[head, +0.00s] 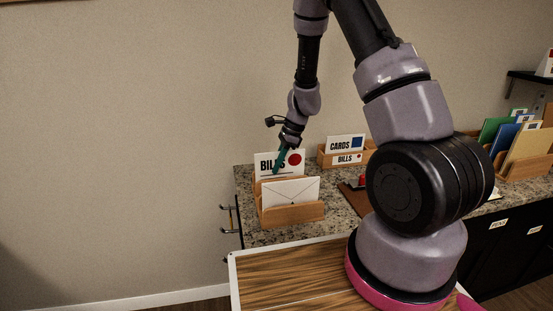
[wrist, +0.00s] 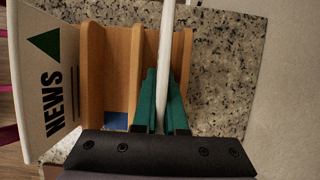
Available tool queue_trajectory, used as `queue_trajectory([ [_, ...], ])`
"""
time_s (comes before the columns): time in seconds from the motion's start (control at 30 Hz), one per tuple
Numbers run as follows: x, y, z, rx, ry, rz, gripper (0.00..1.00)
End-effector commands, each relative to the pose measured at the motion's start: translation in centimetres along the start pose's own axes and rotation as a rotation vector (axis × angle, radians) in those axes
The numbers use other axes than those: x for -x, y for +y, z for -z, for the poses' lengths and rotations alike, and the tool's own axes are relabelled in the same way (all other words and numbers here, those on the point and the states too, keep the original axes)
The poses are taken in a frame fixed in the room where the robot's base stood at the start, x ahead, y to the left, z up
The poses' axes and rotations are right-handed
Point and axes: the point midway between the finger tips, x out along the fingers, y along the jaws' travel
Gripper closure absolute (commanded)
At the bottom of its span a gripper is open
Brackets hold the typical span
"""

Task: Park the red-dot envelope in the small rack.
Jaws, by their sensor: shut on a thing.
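The red-dot envelope (head: 293,160), white and lettered BILLS, stands upright at the rear of the near wooden rack (head: 292,214). My gripper (head: 279,162) is shut on its upper part. In the wrist view, the teal fingers (wrist: 163,95) pinch the envelope (wrist: 166,40), seen edge-on between wooden dividers of the rack (wrist: 120,60). I cannot tell whether its lower edge touches the rack floor. A white envelope (head: 290,192) stands in the rack's front, flap side showing; the wrist view shows a NEWS envelope with a green triangle (wrist: 42,75) beside the dividers.
Behind, another wooden rack (head: 327,159) labelled BILLS holds a CARDS envelope with a blue square (head: 345,143). A larger rack (head: 525,167) with coloured folders stands at the right. My arm hides part of the granite counter (head: 245,185). A small blue patch (wrist: 116,121) shows beside a divider.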

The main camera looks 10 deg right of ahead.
Motion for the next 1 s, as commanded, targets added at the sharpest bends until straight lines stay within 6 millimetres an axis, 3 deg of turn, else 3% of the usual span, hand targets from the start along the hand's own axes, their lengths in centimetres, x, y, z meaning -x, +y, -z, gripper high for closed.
queue_trajectory([
  [0.47, -0.8, 0.0, 0.31, 0.001, 0.0, 0.0, 1.0],
  [0.6, -0.79, 0.0, 0.31, 0.001, 0.0, 0.0, 0.56],
  [1.0, 0.07, -0.07, -0.07, 0.001, -0.001, 0.003, 0.56],
])
